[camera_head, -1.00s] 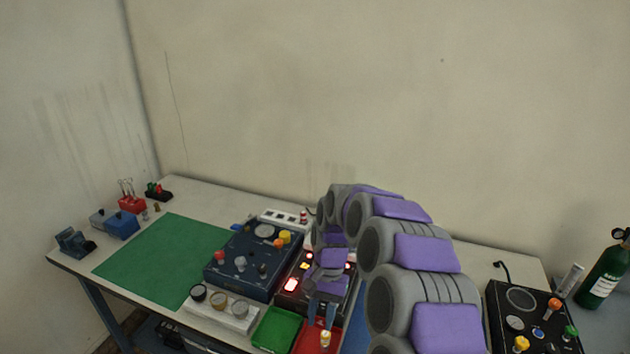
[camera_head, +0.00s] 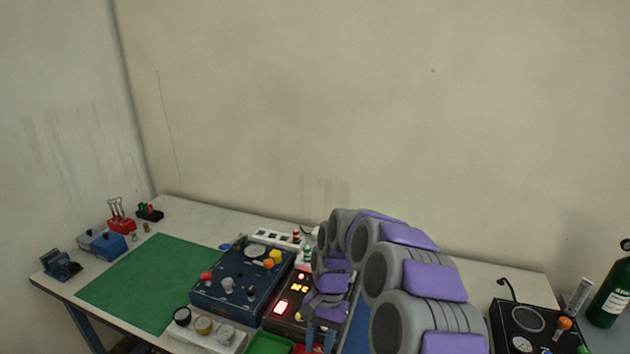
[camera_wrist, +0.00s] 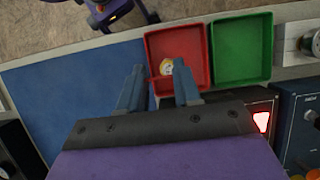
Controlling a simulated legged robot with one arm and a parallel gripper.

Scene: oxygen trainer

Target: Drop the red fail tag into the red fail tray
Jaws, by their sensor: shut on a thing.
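My gripper (camera_wrist: 158,82) is over the near-left part of the red fail tray (camera_wrist: 193,42) in the wrist view. Its two blue-grey fingers stand apart with a small red piece (camera_wrist: 162,85) between them, which appears to be the red fail tag. It blends with the tray's red, so its outline is unclear. A small round white and yellow thing (camera_wrist: 166,69) shows just beyond the fingertips, over or in the tray; I cannot tell which. In the head view my gripper (camera_head: 321,338) is low, and only a sliver of the red tray shows at the bottom edge.
A green tray (camera_wrist: 243,48) adjoins the red one. A blue mat (camera_wrist: 70,80) lies on the other side. In the head view, a dark blue panel (camera_head: 232,301) and a black box with lit lights (camera_head: 281,306) stand close by. The green mat (camera_head: 150,280) is clear.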

